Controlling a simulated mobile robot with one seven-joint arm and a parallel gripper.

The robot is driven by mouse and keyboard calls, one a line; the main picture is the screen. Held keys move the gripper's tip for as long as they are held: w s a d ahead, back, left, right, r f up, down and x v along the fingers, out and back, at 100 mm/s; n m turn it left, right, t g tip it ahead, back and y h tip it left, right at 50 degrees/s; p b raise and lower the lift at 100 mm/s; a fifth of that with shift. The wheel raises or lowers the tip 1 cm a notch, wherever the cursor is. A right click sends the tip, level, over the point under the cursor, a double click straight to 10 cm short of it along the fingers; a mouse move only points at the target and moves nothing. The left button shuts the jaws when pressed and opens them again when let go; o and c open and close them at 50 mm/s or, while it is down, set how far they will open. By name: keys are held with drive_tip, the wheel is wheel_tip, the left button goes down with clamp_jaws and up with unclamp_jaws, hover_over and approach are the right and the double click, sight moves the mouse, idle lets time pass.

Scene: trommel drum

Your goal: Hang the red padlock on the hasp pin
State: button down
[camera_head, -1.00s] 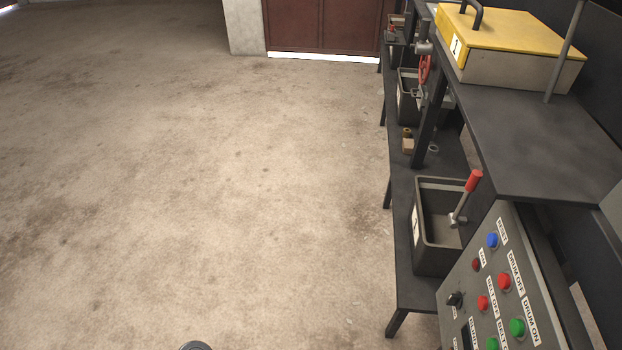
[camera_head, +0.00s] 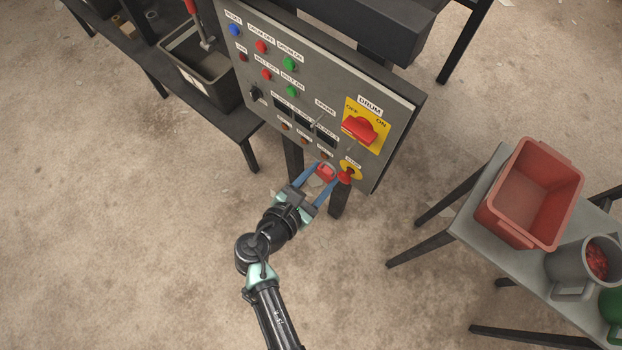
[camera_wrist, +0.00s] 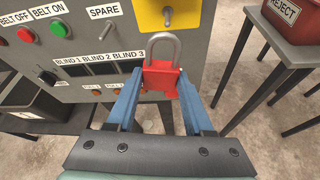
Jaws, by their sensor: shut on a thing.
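The red padlock (camera_head: 326,171) is held between the blue fingers of my gripper (camera_head: 322,176), in front of the lower part of the control panel (camera_head: 330,75). In the wrist view the padlock (camera_wrist: 160,79) has its grey shackle pointing up, and the fingers (camera_wrist: 160,92) press on both sides of its body. A small grey pin (camera_wrist: 168,15) shows on the yellow plate (camera_wrist: 188,14), just above the shackle in the picture. The shackle appears apart from the pin, though depth is hard to judge. In the head view I cannot make out the pin clearly.
A red DRUM switch (camera_head: 359,130) sits on the yellow plate. A red stop button (camera_head: 346,175) is close to the right of the padlock. A side table (camera_head: 470,215) bears a red bin (camera_head: 500,226) at right. Open floor lies at left.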

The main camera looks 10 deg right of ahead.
drive_tip(key=w+d+f+b, duration=0.1)
drive_tip(key=w+d+b, duration=0.1)
drive_tip(key=w+d, duration=0.3)
drive_tip(key=shift+d+f+b, duration=0.15)
drive_tip(key=shift+d+b, duration=0.2)
drive_tip(key=shift+d, duration=0.5)
drive_tip(key=shift+w, duration=0.1)
idle(0.7)
drive_tip(key=shift+c, duration=1)
unclamp_jaws()
